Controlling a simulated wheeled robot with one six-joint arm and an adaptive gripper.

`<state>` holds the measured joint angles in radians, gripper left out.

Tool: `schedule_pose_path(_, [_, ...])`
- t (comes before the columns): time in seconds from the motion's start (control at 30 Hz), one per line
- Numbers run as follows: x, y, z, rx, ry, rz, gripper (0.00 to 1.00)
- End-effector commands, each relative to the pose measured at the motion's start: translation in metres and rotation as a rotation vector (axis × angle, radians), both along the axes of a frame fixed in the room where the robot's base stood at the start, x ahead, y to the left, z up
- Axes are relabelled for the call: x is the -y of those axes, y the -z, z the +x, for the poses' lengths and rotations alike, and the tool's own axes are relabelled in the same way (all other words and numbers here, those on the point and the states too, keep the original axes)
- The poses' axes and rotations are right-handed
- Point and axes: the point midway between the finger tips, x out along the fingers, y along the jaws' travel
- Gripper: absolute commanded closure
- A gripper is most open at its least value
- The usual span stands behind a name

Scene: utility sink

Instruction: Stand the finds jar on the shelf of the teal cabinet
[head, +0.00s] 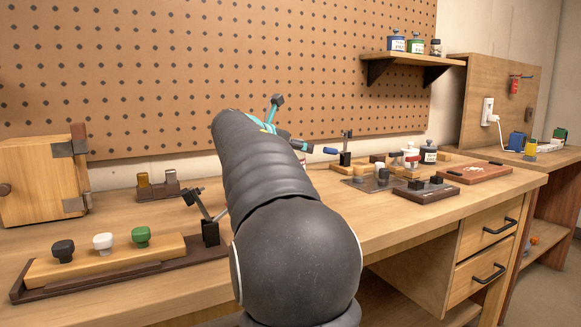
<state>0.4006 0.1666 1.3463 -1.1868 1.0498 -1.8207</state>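No teal cabinet is in view. I cannot tell which jar, if any, is the finds jar. A dark jar with a pale label (428,153) stands on the bench at the right, with a white jar with a dark top (411,156) just left of it. My gripper (291,123) shows partly past the end of my dark arm, above the middle of the bench. Its teal fingers with dark tips are spread apart, and I see nothing between them. The rest of the gripper is hidden behind my arm.
A wall shelf (412,59) holds several small jars. The workbench (390,212) carries a wooden box (38,180), a knob rack (105,262), a blue-handled clamp (345,158) and a reddish board (474,172). Its front middle is clear. A second bench stands at the right.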

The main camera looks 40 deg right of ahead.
Motion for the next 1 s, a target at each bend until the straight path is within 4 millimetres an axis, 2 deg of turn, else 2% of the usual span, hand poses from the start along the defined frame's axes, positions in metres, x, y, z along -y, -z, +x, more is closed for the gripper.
schedule_pose_path(0.1, [-0.004, 0.006, 0.01, 0.0, 0.0, -0.002, 0.84])
schedule_pose_path(0.27, [-0.004, 0.013, 0.013, 0.001, 0.003, -0.001, 0.84])
schedule_pose_path(0.53, [-0.004, 0.046, 0.012, 0.001, 0.002, -0.001, 0.84])
schedule_pose_path(0.9, [-0.004, 0.05, 0.012, 0.001, 0.003, -0.001, 0.84])
schedule_pose_path(0.93, [-0.004, 0.051, 0.012, 0.001, 0.002, -0.001, 0.36])
schedule_pose_path(1.0, [-0.004, 0.05, 0.012, 0.001, 0.002, -0.001, 0.19])
